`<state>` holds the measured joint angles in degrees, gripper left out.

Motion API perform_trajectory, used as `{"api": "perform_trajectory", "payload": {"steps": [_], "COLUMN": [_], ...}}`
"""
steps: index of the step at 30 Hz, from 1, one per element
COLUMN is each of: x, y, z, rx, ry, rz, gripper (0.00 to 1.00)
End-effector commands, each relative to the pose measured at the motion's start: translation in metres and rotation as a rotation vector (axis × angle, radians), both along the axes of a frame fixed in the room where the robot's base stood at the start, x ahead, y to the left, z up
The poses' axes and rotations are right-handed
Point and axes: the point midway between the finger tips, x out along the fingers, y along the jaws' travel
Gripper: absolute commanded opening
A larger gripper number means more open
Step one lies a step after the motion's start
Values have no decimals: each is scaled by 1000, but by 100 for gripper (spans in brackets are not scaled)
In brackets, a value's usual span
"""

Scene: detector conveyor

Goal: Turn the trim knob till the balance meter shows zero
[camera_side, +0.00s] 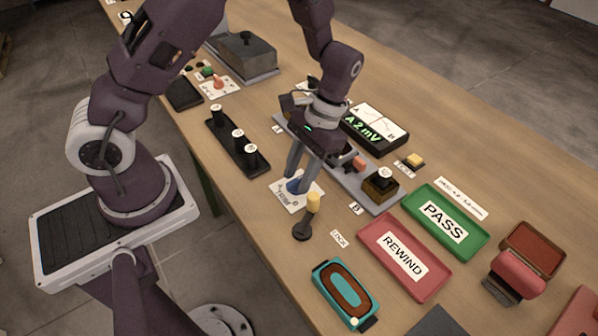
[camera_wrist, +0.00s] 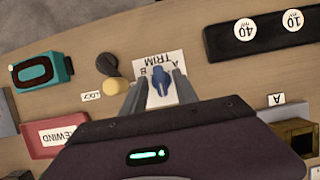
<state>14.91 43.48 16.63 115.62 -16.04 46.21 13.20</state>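The blue trim knob (camera_side: 294,187) sits on a white card marked TRIM (camera_side: 283,198); in the wrist view the knob (camera_wrist: 161,83) lies between my fingertips. My gripper (camera_side: 299,178) points down at it, one finger on each side. In the wrist view my gripper (camera_wrist: 160,78) is open, with a narrow gap beside the knob. The balance meter (camera_side: 374,128) stands behind my wrist in the side view, with a white dial face and a green reading that looks like "A 2 mV". The needle's position is too small to tell.
A yellow-topped lever (camera_side: 312,203) marked LOCK stands close to the knob. A black rack with capped weights (camera_side: 232,150) lies to the left. The green PASS tray (camera_side: 471,242), red REWIND tray (camera_side: 378,262) and a teal-framed item (camera_side: 330,284) are to the right.

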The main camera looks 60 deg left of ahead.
Motion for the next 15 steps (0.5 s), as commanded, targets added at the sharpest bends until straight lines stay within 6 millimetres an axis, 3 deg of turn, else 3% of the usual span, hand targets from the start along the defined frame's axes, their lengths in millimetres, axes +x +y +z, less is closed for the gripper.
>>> {"api": "perform_trajectory", "payload": {"steps": [5,11,15], "x": [0,0,0], "y": [0,0,0], "z": [0,0,0], "rx": [0,0,0], "ry": [0,0,0], "rz": [0,0,0], "gripper": [35,0,0]}}
